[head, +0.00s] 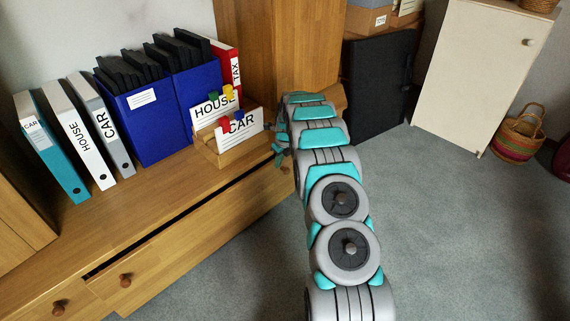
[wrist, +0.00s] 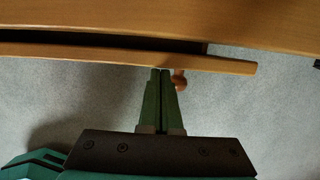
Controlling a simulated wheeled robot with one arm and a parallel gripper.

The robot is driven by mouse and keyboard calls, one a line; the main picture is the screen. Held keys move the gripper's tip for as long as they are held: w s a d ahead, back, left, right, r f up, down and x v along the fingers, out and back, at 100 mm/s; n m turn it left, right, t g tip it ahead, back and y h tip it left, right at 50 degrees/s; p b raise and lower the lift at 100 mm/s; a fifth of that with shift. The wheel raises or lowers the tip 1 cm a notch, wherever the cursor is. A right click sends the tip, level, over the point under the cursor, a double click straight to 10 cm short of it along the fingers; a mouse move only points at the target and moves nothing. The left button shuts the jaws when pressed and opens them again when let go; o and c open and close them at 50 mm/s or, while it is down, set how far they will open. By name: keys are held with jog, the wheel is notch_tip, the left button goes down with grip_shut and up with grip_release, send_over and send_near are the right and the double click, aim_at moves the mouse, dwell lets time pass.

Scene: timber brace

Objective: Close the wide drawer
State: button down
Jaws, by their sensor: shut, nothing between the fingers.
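The wide drawer (head: 205,240) is a long wooden front below the desk top. It stands slightly open, with a dark gap along its top edge. In the wrist view the drawer front (wrist: 110,55) crosses the picture, with the dark gap behind it. A round wooden knob (wrist: 180,82) sticks out near its right end; the left knob (head: 125,280) shows in the head view. My gripper (wrist: 160,72) is shut and empty. Its tips are at the drawer front, just left of the knob; I cannot tell if they touch. In the head view my arm partly hides the drawer's right end.
The desk top (head: 160,199) holds binders (head: 72,135), blue boxes (head: 150,123) and a wooden card holder (head: 238,150). A smaller drawer knob (head: 58,307) is at lower left. A cream cabinet (head: 480,70) and a basket (head: 518,137) stand at right. The carpet (head: 450,230) is clear.

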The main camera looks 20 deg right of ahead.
jog(key=shift+w+a, duration=0.25)
jog(key=shift+w, duration=0.35)
jog(key=shift+s, duration=0.1)
